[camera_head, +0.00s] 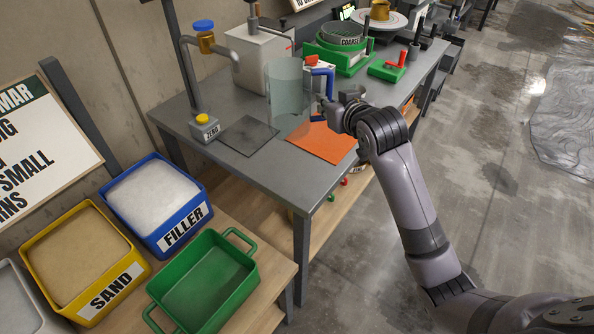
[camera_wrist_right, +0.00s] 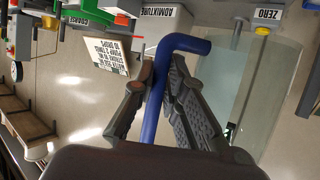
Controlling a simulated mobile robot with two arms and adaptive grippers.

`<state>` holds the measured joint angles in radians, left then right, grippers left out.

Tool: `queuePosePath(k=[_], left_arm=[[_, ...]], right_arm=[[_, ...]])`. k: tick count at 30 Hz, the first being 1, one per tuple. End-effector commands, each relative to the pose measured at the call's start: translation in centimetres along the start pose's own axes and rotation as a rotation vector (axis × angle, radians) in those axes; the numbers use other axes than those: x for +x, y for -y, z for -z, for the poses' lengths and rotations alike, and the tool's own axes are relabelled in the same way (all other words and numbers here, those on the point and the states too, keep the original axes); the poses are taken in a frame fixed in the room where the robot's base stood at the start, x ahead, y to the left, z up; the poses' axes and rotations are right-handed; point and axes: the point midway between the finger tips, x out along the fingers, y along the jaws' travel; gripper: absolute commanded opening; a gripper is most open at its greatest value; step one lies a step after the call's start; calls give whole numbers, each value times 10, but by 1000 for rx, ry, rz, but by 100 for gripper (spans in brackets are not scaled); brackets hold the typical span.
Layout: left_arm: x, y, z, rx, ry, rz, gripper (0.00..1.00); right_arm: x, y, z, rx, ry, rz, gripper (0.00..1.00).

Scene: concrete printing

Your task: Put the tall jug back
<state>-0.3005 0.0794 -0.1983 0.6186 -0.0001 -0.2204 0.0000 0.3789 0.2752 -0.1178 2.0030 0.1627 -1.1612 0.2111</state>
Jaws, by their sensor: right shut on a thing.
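The tall jug (camera_head: 284,92) is a clear, pale blue-green cylinder with a blue handle (camera_head: 329,79). It stands upright over the grey table, between a dark mat (camera_head: 245,136) and an orange mat (camera_head: 322,143). I cannot tell whether its base touches the table. My right gripper (camera_head: 329,104) is shut on the handle, to the right of the jug's body. In the right wrist view the blue handle (camera_wrist_right: 151,120) runs between the two fingers (camera_wrist_right: 161,82), with the clear body (camera_wrist_right: 262,85) to the right. My left gripper is not in view.
The grey ZERO box (camera_head: 203,128) with a yellow button stands left of the dark mat. A white dispenser box (camera_head: 258,55) stands behind the jug. The green COARSE sieve stand (camera_head: 341,60) and a green block with red handle (camera_head: 387,70) are further right. Sand and filler bins (camera_head: 172,241) sit lower left.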

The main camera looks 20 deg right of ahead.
Motion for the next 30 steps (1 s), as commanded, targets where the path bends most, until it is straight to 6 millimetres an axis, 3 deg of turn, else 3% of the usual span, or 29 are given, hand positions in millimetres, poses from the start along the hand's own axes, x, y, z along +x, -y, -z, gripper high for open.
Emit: queuePosePath(k=[3,8,24,30], left_arm=[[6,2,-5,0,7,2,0],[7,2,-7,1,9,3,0],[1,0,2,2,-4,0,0],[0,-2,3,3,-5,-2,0]], right_arm=[[8,-16,25,8,-5,-17,0],[12,-24,31,16,0,-24,0],[61,-26,-89,17,2,-25,0],[69,-26,-107,16,-3,-24,0]])
